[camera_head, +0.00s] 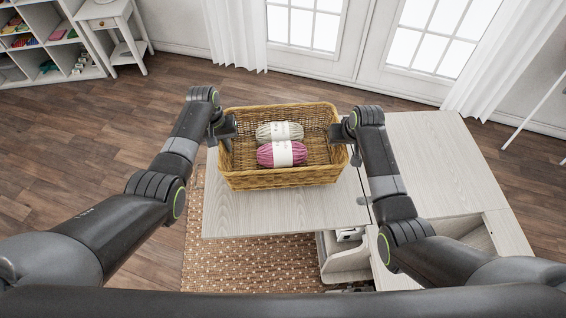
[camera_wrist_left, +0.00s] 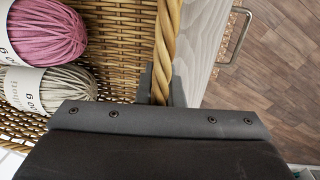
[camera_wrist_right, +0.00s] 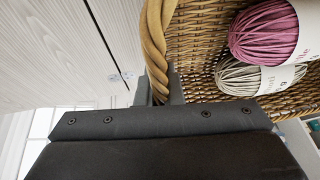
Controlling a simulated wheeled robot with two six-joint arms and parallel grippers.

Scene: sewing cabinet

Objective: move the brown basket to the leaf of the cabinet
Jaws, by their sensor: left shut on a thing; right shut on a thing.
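The brown wicker basket (camera_head: 285,178) is over the pale wooden leaf (camera_head: 240,215) at the left of the cabinet (camera_head: 450,165). It holds a beige yarn skein (camera_head: 270,131) and a pink one (camera_head: 270,154). My left gripper (camera_head: 226,132) is shut on the basket's left rim; the rim shows between its fingers in the left wrist view (camera_wrist_left: 163,85). My right gripper (camera_head: 343,132) is shut on the right rim, which shows in the right wrist view (camera_wrist_right: 156,75). The basket looks level. I cannot tell whether its bottom touches the leaf.
The cabinet's main top at the right is bare. An open compartment (camera_head: 345,255) with small items shows below the front edge. A woven rug (camera_head: 250,268) lies on the floor. White shelves (camera_head: 45,45) and a small side table (camera_head: 108,25) stand at the back left.

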